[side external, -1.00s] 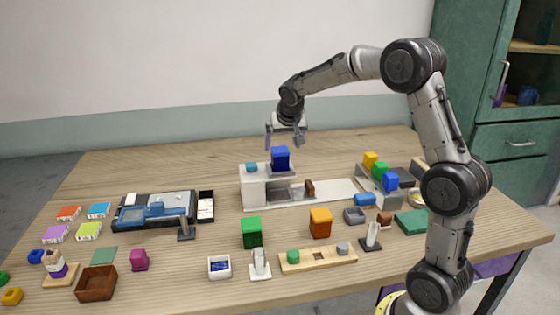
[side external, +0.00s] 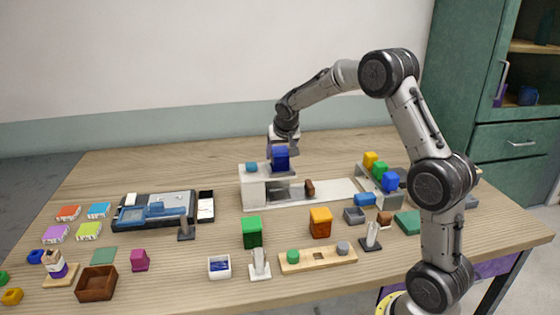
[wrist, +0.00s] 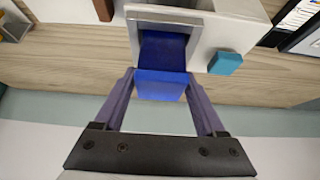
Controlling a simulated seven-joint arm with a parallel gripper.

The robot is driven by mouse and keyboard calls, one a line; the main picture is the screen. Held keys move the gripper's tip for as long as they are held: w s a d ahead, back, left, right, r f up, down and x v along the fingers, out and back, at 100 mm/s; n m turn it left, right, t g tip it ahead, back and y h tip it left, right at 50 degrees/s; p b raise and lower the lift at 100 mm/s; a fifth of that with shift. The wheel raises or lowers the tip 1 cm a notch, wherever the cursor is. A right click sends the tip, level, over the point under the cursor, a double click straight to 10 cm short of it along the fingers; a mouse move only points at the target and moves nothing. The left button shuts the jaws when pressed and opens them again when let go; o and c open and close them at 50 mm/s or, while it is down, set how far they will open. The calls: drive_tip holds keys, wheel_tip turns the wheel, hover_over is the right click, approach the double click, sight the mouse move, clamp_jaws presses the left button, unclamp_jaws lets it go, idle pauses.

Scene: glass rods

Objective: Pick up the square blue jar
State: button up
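The square blue jar (side external: 281,160) stands upright on a grey-edged square stand at the end of the white unit (side external: 254,190). In the wrist view the jar (wrist: 162,86) shows its lighter blue top and a darker side. My gripper (side external: 283,150) has come down from above, with one finger on each side of the jar's upper part. In the wrist view the gripper (wrist: 161,82) looks open around the jar, its fingertips very near the jar's sides. Whether they touch it cannot be seen clearly. The jar still rests on the stand.
A small teal block (side external: 251,167) lies on the white unit beside the jar; it also shows in the wrist view (wrist: 225,62). A brown block (side external: 310,187) sits on the unit's low track. Green (side external: 252,232) and orange (side external: 320,222) containers stand in front.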

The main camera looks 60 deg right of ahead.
clamp_jaws()
drive_tip(key=shift+r, duration=0.1)
